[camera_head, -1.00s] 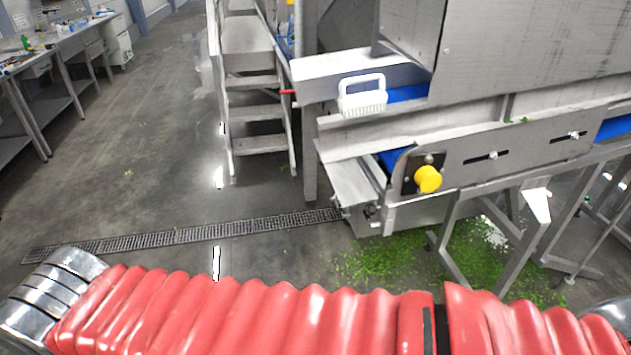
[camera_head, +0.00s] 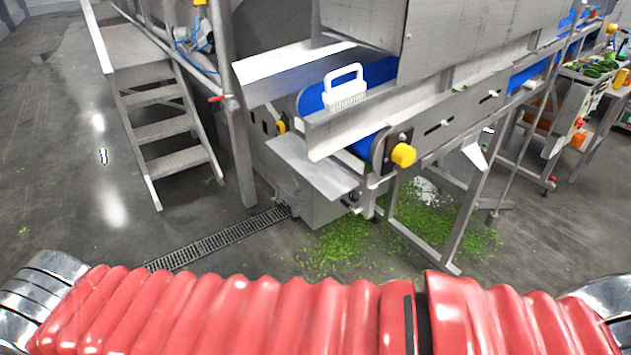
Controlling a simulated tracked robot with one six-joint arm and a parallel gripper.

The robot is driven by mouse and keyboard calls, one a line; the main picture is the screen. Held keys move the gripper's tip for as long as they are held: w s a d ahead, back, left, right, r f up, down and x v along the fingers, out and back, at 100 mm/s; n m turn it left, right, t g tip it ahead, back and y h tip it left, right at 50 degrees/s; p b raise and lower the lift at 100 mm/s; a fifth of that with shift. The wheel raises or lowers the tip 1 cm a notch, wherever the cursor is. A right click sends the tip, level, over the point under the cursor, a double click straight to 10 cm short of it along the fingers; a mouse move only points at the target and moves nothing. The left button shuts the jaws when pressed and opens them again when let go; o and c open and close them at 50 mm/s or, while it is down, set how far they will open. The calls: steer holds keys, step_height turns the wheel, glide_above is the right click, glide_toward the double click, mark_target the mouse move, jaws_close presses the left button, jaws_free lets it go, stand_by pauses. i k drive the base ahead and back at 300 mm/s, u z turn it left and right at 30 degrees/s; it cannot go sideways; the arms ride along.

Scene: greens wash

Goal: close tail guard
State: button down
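The conveyor (camera_head: 440,125) with a blue belt stands in the middle right of the head view. At its near tail end a flat grey metal flap (camera_head: 312,165), which looks like the tail guard, sticks outward and slopes down. The tail end of the blue belt shows above and behind it. A yellow knob (camera_head: 403,155) sits on the side plate beside the tail. My gripper is not in view. Only my red-sleeved arm crosses the bottom of the picture, apart from the flap.
A white-handled brush (camera_head: 345,88) sits on the conveyor's edge. Metal steps (camera_head: 165,125) stand to the left. Green scraps (camera_head: 400,230) litter the floor under the frame legs. A drain grate (camera_head: 220,240) runs toward the machine. The floor at left is open.

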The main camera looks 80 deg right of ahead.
mark_target(333, 181)
steer(key=z, duration=0.65)
steer(key=i, duration=0.95)
steer(key=z, duration=0.55)
